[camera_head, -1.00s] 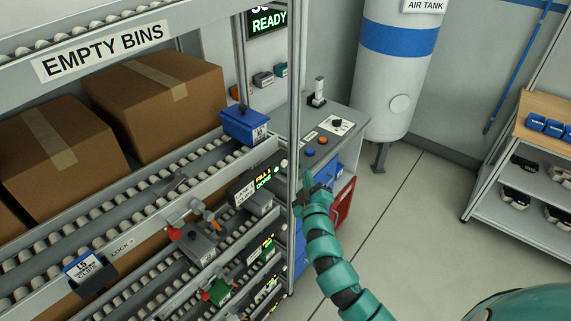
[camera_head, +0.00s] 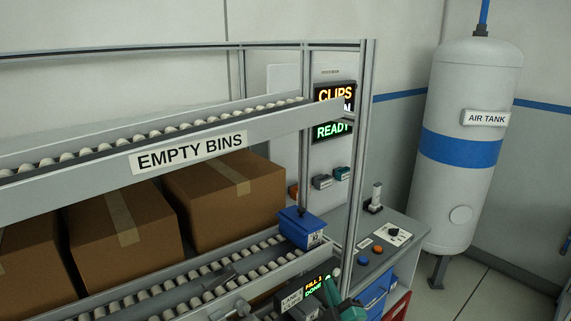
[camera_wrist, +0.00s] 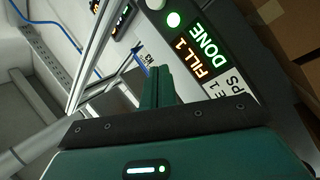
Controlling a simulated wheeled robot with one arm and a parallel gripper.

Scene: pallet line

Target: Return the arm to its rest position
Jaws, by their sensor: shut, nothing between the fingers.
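My gripper is teal. In the wrist view its shut fingers (camera_wrist: 155,84) stand up from a dark plate, with nothing between them. They are in front of a lane display (camera_wrist: 192,50) reading "FILL 1 DONE" with a lit green button. In the head view my gripper (camera_head: 345,308) shows only in part at the bottom edge, just right of the same display (camera_head: 313,292). Whether it touches the display cannot be told. The rest of my arm is below the frame.
A roller rack labelled "EMPTY BINS" (camera_head: 190,152) holds cardboard boxes (camera_head: 225,195) and a blue bin (camera_head: 301,228). Its upright post (camera_head: 358,130) stands close to my gripper. A control desk (camera_head: 400,250) with buttons is behind, and an air tank (camera_head: 465,190) stands at right.

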